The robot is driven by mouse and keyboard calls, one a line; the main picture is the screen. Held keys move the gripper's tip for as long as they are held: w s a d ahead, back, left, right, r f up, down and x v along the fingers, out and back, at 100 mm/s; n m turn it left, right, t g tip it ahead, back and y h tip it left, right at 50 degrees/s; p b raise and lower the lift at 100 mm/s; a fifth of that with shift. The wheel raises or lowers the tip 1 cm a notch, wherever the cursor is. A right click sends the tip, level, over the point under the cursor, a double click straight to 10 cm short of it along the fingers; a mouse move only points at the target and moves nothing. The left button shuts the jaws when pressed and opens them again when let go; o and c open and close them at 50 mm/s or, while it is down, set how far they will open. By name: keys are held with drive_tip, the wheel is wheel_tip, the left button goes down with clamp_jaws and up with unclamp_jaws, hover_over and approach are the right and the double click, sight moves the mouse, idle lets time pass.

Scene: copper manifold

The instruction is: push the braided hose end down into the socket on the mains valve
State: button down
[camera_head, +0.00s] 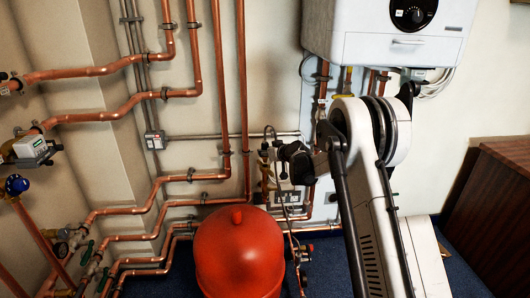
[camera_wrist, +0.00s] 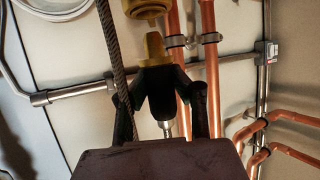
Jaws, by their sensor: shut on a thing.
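In the wrist view my gripper (camera_wrist: 160,72) is shut on the hose end (camera_wrist: 153,46), a brass tip that sticks out past the dark fingers. A silver part (camera_wrist: 166,129) shows between the fingers, below their tips. The braided hose (camera_wrist: 117,62) runs along the left of the fingers. A brass fitting (camera_wrist: 146,8), which looks like the valve socket, is cut off by the top edge. A small gap shows between it and the tip, roughly in line. In the head view my gripper (camera_head: 274,153) is by the brass valve parts (camera_head: 265,180); the hose end is too small to tell.
Copper pipes (camera_head: 245,90) run down the wall close to the gripper. A red tank (camera_head: 238,255) stands below it. A white boiler (camera_head: 385,30) hangs at upper right. A grey conduit (camera_wrist: 70,92) crosses the wall behind the fingers.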

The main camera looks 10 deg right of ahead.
sight(266, 160)
drive_tip(key=shift+f, duration=0.15)
drive_tip(key=shift+f+b, duration=0.9)
drive_tip(key=shift+f, duration=0.4)
drive_tip(key=shift+f+b, duration=0.65)
drive_tip(key=shift+f, duration=0.1)
idle(0.6)
drive_tip(key=c, duration=1.5)
unclamp_jaws()
drive_tip(key=shift+o, duration=0.2)
drive_tip(key=v, duration=1.2)
